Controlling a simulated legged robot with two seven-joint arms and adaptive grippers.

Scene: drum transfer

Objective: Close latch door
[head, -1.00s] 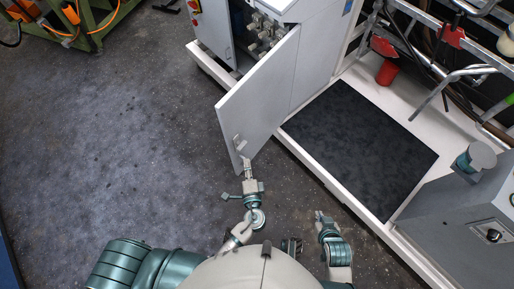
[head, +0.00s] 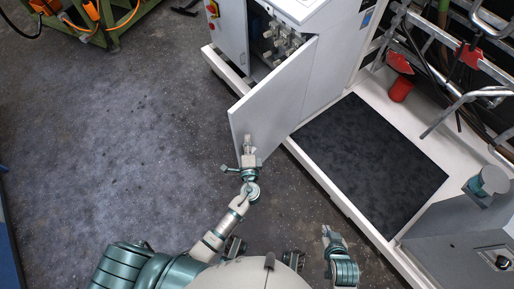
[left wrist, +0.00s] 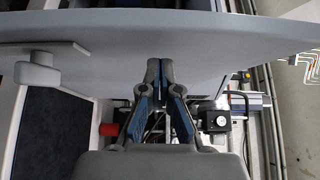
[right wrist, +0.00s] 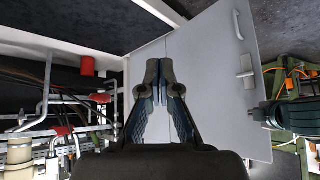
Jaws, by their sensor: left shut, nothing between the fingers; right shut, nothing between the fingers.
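The grey latch door (head: 275,95) stands ajar on the white cabinet (head: 335,50), its free edge toward me. My left gripper (head: 248,143) is shut and empty, at the lower free-edge end of the door. In the left wrist view the door (left wrist: 220,45) crosses above the shut fingers (left wrist: 160,72); their tips are close to or touching it, I cannot tell which. A knob-like latch (left wrist: 38,72) shows on the door there. My right gripper (head: 327,232) is shut and empty, low and away from the door. The right wrist view shows the door's handle (right wrist: 237,25) and latch (right wrist: 246,68).
Inside the cabinet are several metal fittings (head: 285,42). A white platform with a black mat (head: 375,165) lies to the right, with a red cup (head: 400,90) and pipes behind. A grey control box (head: 465,250) stands at lower right. The floor at left is clear.

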